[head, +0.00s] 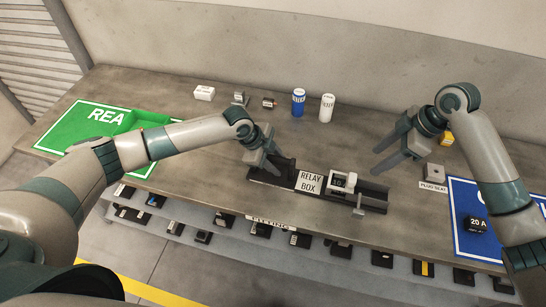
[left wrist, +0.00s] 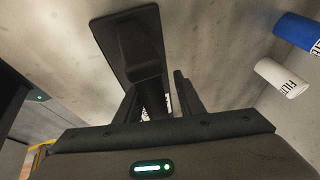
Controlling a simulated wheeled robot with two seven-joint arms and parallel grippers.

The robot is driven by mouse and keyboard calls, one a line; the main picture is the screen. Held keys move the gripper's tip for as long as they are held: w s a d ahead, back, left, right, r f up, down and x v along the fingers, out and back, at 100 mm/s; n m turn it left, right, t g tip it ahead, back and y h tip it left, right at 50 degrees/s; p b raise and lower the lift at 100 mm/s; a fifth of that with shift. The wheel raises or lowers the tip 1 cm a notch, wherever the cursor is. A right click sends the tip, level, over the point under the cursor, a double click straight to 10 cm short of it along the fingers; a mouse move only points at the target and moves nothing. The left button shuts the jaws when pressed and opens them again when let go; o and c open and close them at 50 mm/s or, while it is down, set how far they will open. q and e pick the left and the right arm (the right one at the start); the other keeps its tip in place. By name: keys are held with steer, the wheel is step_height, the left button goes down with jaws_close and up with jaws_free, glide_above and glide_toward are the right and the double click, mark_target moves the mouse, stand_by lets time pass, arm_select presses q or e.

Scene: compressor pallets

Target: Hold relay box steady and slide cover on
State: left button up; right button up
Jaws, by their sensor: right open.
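My right gripper (head: 390,150) is open and empty above the table, right of and behind the box.
Blue (head: 298,103) and white (head: 327,108) cylinders stand at the back. A green mat (head: 90,125) lies left, a blue mat (head: 468,240) right. A grey plug seat (head: 434,173) stands near the right gripper. Several dark parts lie on a lower shelf.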

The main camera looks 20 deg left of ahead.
arm_select(q)
steer(key=shift+s+a+f, duration=0.1)
steer(key=shift+s+f, duration=0.2)
steer(key=shift+f, duration=0.05)
steer(key=shift+a+r, duration=0.2)
steer(key=shift+r, duration=0.35)
steer(key=v, duration=1.1)
steer(key=shift+w+r, duration=0.25)
steer(key=shift+d, duration=0.1)
